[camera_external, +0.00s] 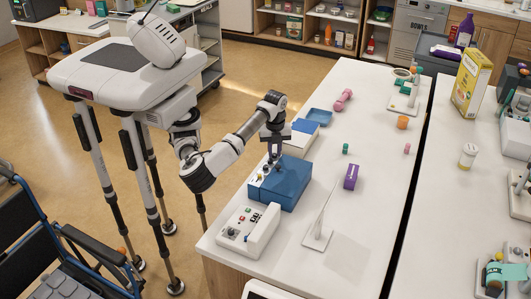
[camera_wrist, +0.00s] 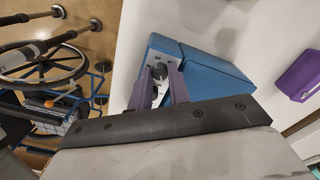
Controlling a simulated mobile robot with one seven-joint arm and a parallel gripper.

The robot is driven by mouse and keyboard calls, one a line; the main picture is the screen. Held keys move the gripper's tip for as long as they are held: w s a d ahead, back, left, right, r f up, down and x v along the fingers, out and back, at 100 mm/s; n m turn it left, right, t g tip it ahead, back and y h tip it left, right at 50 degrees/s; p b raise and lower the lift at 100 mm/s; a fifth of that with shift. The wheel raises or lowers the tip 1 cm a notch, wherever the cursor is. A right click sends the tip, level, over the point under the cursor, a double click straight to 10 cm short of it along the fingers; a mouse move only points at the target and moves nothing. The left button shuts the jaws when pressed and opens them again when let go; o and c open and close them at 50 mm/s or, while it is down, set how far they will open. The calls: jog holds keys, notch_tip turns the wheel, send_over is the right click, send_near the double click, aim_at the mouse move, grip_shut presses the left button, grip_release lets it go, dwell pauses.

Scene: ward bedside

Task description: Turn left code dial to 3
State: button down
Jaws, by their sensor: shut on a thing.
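A blue box (camera_external: 290,188) stands on the white table, with a pale front panel that carries the code dials. It also shows in the wrist view (camera_wrist: 210,80). My gripper (camera_external: 270,167) is over the panel, pointing down at it. In the wrist view my gripper's two purple-grey fingers (camera_wrist: 159,82) are closed in around a small dark dial (camera_wrist: 159,70) on the panel. Another dark round part shows lower between the fingers, partly hidden. I cannot read any numbers, and which dial is the left one is not clear from the views.
A white device with buttons (camera_external: 247,232) stands just in front of the box. The table's left edge is close to the box.

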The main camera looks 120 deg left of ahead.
jog(key=m+b, duration=0.2)
jog(key=m, duration=0.4)
jog(key=shift+m+b, duration=0.3)
jog(key=m+b, duration=0.1)
jog(key=m, duration=0.4)
jog(key=shift+m, duration=0.4)
jog(key=c, duration=1.6)
grip_release()
